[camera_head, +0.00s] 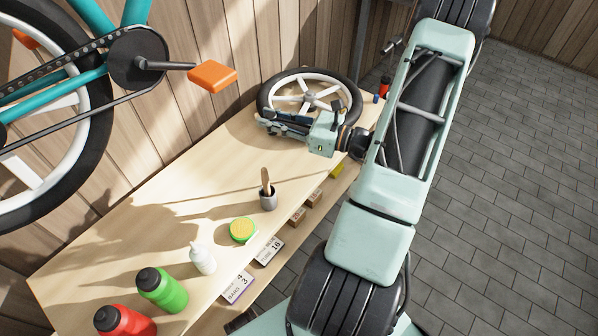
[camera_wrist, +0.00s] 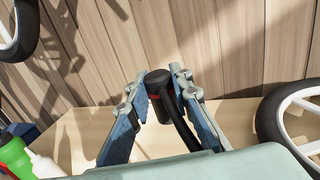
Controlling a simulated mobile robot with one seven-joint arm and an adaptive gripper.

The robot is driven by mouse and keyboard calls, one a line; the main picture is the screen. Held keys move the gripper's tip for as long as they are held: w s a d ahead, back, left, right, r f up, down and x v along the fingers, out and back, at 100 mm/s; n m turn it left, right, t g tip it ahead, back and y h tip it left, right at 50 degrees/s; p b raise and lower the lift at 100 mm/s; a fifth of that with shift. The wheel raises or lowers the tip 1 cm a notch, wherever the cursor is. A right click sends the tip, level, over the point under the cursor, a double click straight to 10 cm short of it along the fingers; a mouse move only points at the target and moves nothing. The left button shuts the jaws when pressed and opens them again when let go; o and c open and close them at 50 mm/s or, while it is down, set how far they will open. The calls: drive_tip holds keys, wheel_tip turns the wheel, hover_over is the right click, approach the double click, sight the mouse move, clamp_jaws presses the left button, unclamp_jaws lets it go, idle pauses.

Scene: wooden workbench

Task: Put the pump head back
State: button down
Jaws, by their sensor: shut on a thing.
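My gripper (camera_wrist: 160,88) is shut on the black pump head (camera_wrist: 158,78), which sits between its two fingertips in the wrist view. A narrow red band shows at the pump head's side, and a black hose (camera_wrist: 182,125) runs from it down toward the palm. In the head view my gripper (camera_head: 268,122) is over the far part of the bench, in front of the loose wheel; the pump head is hard to make out there. I cannot make out the pump's body for sure in either view.
The loose wheel (camera_head: 311,73) lies on the workbench (camera_head: 190,195). A grey cup (camera_head: 268,201) with a brush, a green-rimmed yellow tin (camera_head: 243,230), a white bottle (camera_head: 202,258), a green bottle (camera_head: 162,290) and a red bottle (camera_head: 122,321) stand nearer. A teal bicycle's pedal (camera_head: 212,76) overhangs.

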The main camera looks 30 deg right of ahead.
drive_tip(key=s+d+f+m+t+h, duration=0.1)
drive_tip(key=s+d+f+m+h, duration=0.1)
drive_tip(key=s+d+h, duration=0.3)
drive_tip(key=s+d+f+m+t+p, duration=0.1)
drive_tip(key=s+d+f+m, duration=0.15)
drive_tip(key=d, duration=0.45)
drive_tip(key=s+d+f+m+t+h, duration=0.1)
drive_tip(key=s+d+f+h, duration=0.15)
drive_tip(key=d, duration=0.35)
drive_tip(key=shift+h, duration=0.25)
drive_tip(key=w+a+f+b, duration=0.1)
drive_tip(key=w+a+f, duration=0.1)
drive_tip(key=a, duration=0.1)
drive_tip(key=w+a+f+b, duration=0.1)
drive_tip(key=w+a+f, duration=0.1)
drive_tip(key=a+f, duration=0.1)
drive_tip(key=w+a+f, duration=0.3)
drive_tip(key=shift+a+f+b, duration=0.15)
drive_tip(key=shift+a+b, duration=0.1)
drive_tip(key=shift+b, duration=0.15)
drive_tip(key=shift+w+a+f, duration=0.3)
drive_tip(key=shift+a+f, duration=0.15)
drive_tip(key=shift+f, duration=0.15)
wheel_tip(320, 180, down, 4)
drive_tip(key=shift+w+a+r+b, duration=0.15)
drive_tip(key=shift+r+b, duration=0.1)
drive_tip(key=shift+b, duration=0.7)
drive_tip(key=shift+r, duration=0.1)
